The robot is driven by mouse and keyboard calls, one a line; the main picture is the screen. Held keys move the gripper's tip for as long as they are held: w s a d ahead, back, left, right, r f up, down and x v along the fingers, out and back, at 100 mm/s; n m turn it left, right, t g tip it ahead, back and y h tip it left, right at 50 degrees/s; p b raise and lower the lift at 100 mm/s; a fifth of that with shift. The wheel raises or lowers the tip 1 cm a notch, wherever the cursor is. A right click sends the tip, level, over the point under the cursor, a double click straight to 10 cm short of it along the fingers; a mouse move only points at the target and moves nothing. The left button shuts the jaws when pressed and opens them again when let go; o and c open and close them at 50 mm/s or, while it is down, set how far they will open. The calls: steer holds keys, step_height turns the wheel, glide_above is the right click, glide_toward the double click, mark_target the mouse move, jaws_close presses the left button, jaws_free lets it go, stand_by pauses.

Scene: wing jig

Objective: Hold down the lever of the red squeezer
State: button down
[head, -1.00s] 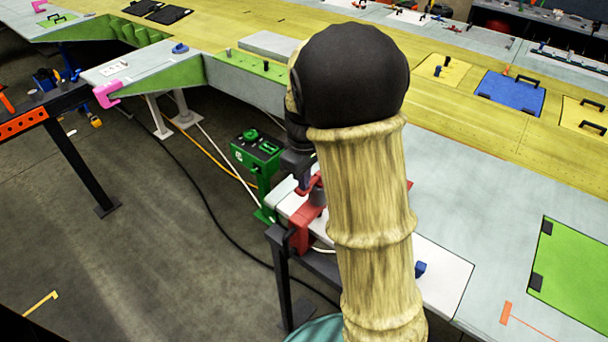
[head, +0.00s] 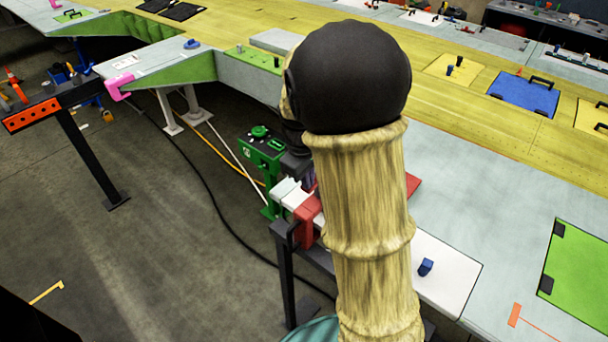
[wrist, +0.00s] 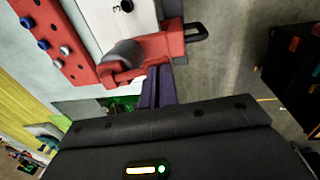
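A green box on a post (head: 262,152) stands just behind the squeezer. A red plate with blue pegs (wrist: 62,45) lies beside the white board (wrist: 118,32). A blue knob (head: 426,267) sits on the board's near part. Open floor (head: 190,250) lies left.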

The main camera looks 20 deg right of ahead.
steer(key=shift+s+a+f, duration=0.1)
steer(key=shift+a+f, duration=0.05)
steer(key=shift+f, duration=0.5)
steer(key=shift+s, duration=0.1)
steer(key=shift+s+f, duration=0.1)
steer(key=shift+f, duration=0.05)
stand_by(0.6)
stand_by(0.7)
steer(key=shift+a+r, duration=0.15)
steer(key=shift+r, duration=0.3)
steer(key=s+a+r, duration=0.2)
steer(key=a+r, duration=0.2)
steer(key=r, duration=0.8)
steer(key=shift+r, duration=0.4)
steer(key=shift+s, duration=0.1)
